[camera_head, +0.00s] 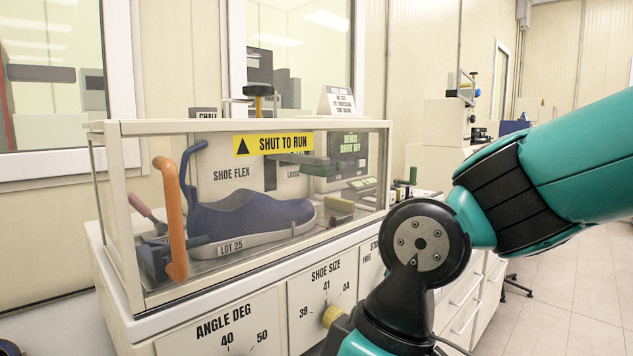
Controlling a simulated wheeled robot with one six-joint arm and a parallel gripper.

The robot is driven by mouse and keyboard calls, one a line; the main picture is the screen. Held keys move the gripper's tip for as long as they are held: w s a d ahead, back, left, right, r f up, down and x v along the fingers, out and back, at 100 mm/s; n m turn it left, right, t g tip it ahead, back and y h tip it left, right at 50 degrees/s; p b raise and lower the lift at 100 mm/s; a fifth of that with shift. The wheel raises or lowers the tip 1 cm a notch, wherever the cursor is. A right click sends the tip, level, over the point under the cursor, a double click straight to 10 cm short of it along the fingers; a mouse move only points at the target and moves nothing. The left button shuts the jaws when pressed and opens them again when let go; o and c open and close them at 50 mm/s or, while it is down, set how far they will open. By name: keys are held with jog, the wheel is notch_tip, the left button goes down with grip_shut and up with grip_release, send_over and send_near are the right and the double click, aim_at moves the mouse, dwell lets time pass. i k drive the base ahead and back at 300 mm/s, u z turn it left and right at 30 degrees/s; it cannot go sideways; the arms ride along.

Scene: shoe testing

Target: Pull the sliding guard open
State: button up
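The sliding guard (128,222) is a clear panel in a pale frame across the front of the shoe flex machine (213,296). A yellow "SHUT TO RUN" label (273,143) is on its top edge. An upright orange handle (172,220) stands at the guard's left end. The guard appears to cover the whole front. Behind it a blue shoe (250,218) marked "LOT 25" rests in the machine. My teal and black arm fills the right side, apart from the handle. My gripper is below the picture's edge or hidden behind the arm.
Dial panels for angle (232,320) and shoe size (324,290) are on the front below the guard; a yellow knob (331,315) shows beside my arm. A counter with drawers (464,290) runs behind the arm. The floor (585,260) at right is clear.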

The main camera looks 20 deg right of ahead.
aim_at(243, 145)
jog(key=u, duration=1)
jog(key=k, duration=0.7)
jog(key=z, duration=0.3)
